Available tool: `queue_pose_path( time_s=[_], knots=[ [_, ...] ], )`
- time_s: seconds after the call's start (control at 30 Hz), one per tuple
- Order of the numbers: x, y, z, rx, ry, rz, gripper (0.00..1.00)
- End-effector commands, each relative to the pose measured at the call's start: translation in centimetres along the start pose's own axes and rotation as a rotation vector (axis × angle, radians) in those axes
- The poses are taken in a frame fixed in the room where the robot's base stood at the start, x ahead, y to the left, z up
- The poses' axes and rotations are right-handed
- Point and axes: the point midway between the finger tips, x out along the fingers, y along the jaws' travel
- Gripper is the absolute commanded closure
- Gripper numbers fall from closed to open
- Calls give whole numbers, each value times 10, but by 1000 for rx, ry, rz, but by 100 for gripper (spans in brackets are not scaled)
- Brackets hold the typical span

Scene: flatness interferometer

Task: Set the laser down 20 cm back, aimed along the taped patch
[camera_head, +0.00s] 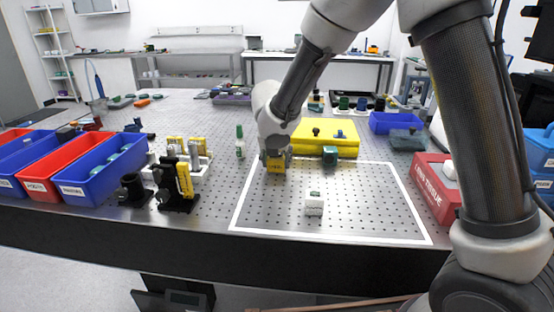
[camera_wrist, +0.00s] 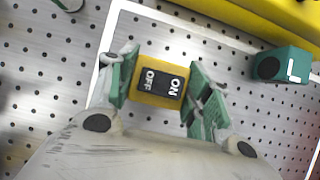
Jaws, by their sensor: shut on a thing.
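The laser (camera_head: 275,168) is a yellow block with a black ON/OFF switch on top. It also shows in the wrist view (camera_wrist: 148,99). My gripper (camera_wrist: 160,85) is shut on it, one green-padded finger on each side. In the head view my gripper (camera_head: 277,157) is at the far left corner of the taped patch (camera_head: 262,210), a white-outlined rectangle on the perforated table. I cannot tell whether the laser touches the table. A small white block (camera_head: 314,204) with a green top stands in the patch, nearer the front and right of the laser.
A green block marked L (camera_wrist: 284,65) stands right of my gripper by the patch's back edge; the head view shows it too (camera_head: 330,155). A yellow case (camera_head: 345,150) lies behind. Black mounts (camera_head: 175,195) and parts bins (camera_head: 105,175) stand left. A red box (camera_head: 435,188) stands right.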

Motion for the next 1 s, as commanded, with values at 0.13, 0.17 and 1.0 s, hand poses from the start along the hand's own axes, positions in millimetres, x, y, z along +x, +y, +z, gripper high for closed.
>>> queue_pose_path(
  time_s=[0.13,0.17,1.0],
  knots=[
    [3,1,-1,2,-2,3,97],
    [3,1,-1,3,-2,3,97],
    [-6,1,-1,2,-3,3,29]
  ],
)
